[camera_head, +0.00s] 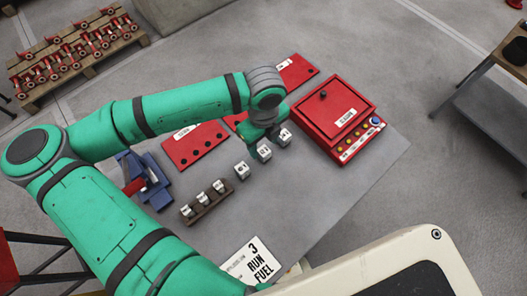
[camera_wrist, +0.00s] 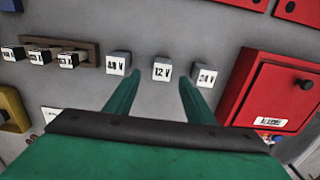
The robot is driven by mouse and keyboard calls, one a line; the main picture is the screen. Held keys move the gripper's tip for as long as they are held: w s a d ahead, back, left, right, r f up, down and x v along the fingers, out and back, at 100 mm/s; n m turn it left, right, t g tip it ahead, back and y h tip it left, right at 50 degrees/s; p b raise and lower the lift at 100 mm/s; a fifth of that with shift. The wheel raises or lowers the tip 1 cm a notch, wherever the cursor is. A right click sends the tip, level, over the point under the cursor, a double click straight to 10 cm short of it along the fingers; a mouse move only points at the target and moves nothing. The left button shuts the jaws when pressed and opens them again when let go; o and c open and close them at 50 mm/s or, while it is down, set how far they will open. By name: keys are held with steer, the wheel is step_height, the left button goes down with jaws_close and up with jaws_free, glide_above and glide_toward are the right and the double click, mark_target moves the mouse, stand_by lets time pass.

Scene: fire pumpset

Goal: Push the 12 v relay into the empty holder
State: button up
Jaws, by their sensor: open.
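The 12 V relay (camera_wrist: 161,69) is a small pale block with a white label, the middle one of three loose relays on the grey table. In the head view that middle relay (camera_head: 264,152) is partly behind my gripper (camera_head: 262,138). In the wrist view my gripper (camera_wrist: 160,78) is open, one finger on each side of the relay's line, with nothing held. Contact cannot be told. A brown rack (camera_wrist: 88,47) at left holds three relays; it also shows in the head view (camera_head: 228,189).
The 48 V relay (camera_wrist: 118,63) and another loose relay (camera_wrist: 206,76) stand close on either side. A red box (camera_head: 325,105) is to the right. Flat red panels (camera_head: 195,145) lie behind, and a blue fixture (camera_head: 155,190) is at left. The front right table top is clear.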

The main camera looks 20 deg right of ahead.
mark_target(264, 151)
steer(key=shift+w+d+f, duration=0.1)
steer(key=shift+w+f, duration=0.05)
steer(key=shift+f, duration=3.1)
steer(key=shift+c, duration=0.7)
steer(key=c, duration=1)
